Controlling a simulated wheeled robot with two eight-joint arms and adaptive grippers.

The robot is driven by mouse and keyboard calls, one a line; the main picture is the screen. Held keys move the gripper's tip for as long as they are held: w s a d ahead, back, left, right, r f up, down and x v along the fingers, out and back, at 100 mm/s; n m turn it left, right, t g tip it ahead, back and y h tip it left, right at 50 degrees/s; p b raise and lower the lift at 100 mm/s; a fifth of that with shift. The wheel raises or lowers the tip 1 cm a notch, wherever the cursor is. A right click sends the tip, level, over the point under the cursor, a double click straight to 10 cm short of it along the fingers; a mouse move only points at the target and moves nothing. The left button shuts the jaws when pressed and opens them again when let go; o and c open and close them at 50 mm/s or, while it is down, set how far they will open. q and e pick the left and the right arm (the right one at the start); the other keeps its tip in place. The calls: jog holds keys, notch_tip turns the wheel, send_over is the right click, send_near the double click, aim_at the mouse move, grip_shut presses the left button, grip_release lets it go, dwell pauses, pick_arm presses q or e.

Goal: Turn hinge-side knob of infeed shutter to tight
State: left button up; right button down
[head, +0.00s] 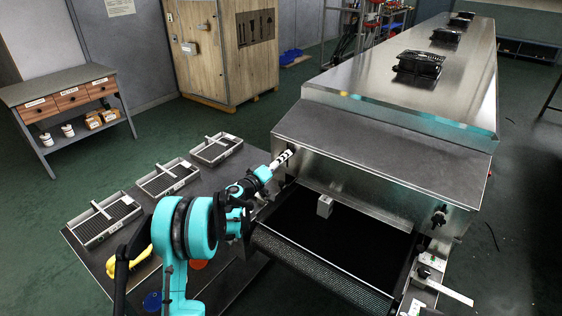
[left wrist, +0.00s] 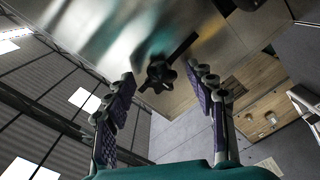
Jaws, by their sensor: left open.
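A dark lobed knob (left wrist: 160,74) sits on the brushed steel front of the dryer, with a dark bar or slot beside it. My left gripper (head: 281,161) is at the left end of the dryer's front panel (head: 365,188), where the knob is mostly hidden. In the left wrist view its two purple-padded fingers (left wrist: 163,78) are spread, with the knob between and beyond their tips; nothing is held. I cannot tell whether they touch it. A second dark knob (head: 439,216) is at the panel's right end. I cannot tell which side has the hinge. My right gripper is not seen.
A mesh conveyor belt (head: 325,268) comes out below the panel, with a small grey block (head: 325,206) above it. A dark table (head: 215,190) with several trays stands left, under my left arm. A white clamp-like fitting (head: 440,285) is at the right. Open floor lies behind the table.

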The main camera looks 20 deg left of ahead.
pick_arm(q)
jog(key=v, duration=1.2)
jog(key=s+d+r+m+g, duration=0.35)
jog(key=s+d+g, duration=0.25)
jog(key=s+d, duration=0.65)
jog(key=s+a+f+m+g+y, duration=0.1)
jog(key=s+f+g+y, duration=0.1)
jog(key=s, duration=0.9)
jog(key=s+a+f+m+g+y, duration=0.1)
jog(key=s+f+m+g+y, duration=0.1)
jog(key=s, duration=1)
jog(key=shift+f+y, duration=0.65)
jog(key=shift+y, duration=0.45)
